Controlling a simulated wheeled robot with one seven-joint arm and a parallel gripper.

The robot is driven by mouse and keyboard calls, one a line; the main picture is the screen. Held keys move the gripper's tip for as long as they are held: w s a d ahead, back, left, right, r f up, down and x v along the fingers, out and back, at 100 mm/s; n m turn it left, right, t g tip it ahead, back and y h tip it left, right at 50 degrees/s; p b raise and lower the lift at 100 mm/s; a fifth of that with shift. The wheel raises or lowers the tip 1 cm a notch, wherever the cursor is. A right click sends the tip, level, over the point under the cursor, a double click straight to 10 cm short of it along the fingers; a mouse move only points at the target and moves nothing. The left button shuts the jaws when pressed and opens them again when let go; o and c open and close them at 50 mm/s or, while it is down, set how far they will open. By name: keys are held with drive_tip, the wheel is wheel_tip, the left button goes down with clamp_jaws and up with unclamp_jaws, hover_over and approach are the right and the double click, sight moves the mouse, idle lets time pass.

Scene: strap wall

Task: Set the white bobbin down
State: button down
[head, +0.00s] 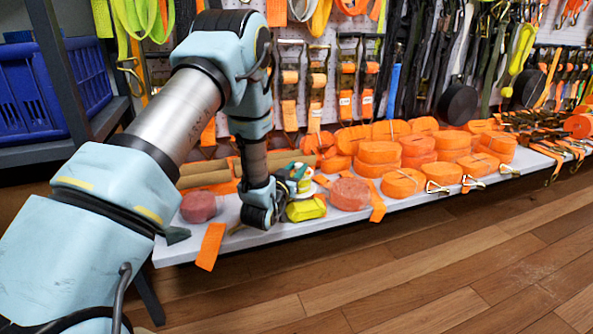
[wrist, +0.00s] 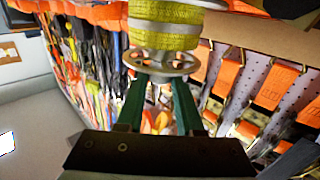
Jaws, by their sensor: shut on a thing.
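The white bobbin (wrist: 167,38) has pale flanges and a yellow-green winding around its middle. It is at the top centre of the wrist view, its upper end cut off by the frame edge. My gripper (wrist: 162,78) has two dark green fingers, shut on the bobbin at its spoked near flange. In the head view my wrist is low over the left part of the shelf (head: 345,224). There the bobbin is small and partly hidden beside my wrist. I cannot tell whether it touches the shelf.
Orange strap rolls (head: 378,152) crowd the shelf to the right. A reddish roll (head: 198,206) lies to the left, and a yellow-green bundle (head: 306,208) is close to my wrist. Straps hang on the wall behind. A blue crate (head: 30,95) stands at far left.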

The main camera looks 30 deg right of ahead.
drive_tip(key=shift+f, duration=0.15)
drive_tip(key=c, duration=0.5)
unclamp_jaws()
drive_tip(key=shift+c, duration=0.2)
